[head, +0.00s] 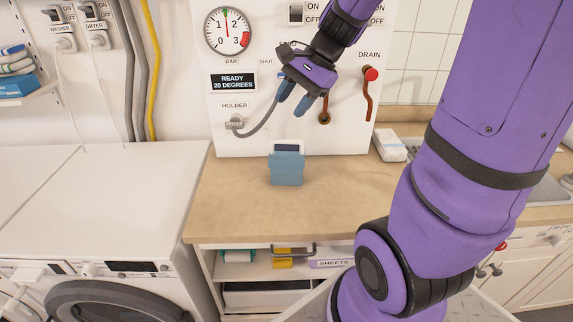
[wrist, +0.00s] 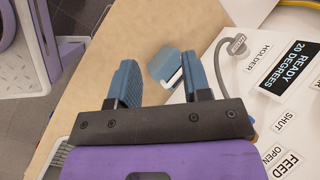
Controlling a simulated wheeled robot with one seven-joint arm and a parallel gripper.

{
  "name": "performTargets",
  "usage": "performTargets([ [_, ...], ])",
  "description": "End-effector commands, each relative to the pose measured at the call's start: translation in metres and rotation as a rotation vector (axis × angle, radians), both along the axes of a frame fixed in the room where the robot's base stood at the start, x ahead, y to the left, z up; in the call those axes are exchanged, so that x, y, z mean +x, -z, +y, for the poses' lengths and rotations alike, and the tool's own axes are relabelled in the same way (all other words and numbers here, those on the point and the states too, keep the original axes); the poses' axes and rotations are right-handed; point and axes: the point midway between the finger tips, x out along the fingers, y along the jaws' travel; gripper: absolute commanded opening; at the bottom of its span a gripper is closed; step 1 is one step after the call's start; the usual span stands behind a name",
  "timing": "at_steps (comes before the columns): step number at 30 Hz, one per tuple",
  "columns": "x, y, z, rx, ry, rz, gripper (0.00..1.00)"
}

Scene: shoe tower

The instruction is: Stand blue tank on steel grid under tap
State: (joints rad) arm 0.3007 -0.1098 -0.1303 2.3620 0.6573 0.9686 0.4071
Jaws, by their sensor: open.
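The blue tank (head: 286,167) stands upright on the wooden counter in front of the white panel, with a pale rim at its top. It also shows in the wrist view (wrist: 165,64), beyond and between the fingertips. My gripper (head: 294,102) is open and empty, above the tank and in front of the panel, apart from the tank. Its two blue fingers show in the wrist view (wrist: 160,75). A copper fitting (head: 324,117) is on the panel behind the gripper. I cannot make out a steel grid for certain; a ribbed grey edge shows at the wrist view's lower left.
The panel (head: 230,132) carries a gauge, a display, a grey hose at the holder and a red-knobbed drain lever (head: 370,90). A white folded packet (head: 389,147) lies right on the counter (head: 228,199). My arm hides much of the right side. The counter around the tank is clear.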

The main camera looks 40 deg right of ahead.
Motion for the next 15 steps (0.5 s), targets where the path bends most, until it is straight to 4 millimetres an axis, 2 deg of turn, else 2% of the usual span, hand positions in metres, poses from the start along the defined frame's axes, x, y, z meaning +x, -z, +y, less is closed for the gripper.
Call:
performTargets([
  [3,0.021,0.022,-0.024,0.108,0.176,0.076,0.45],
  [9,0.049,0.060,-0.069,0.279,0.473,0.186,0.45],
  [15,0.066,0.096,-0.109,0.411,0.713,0.268,0.45],
])
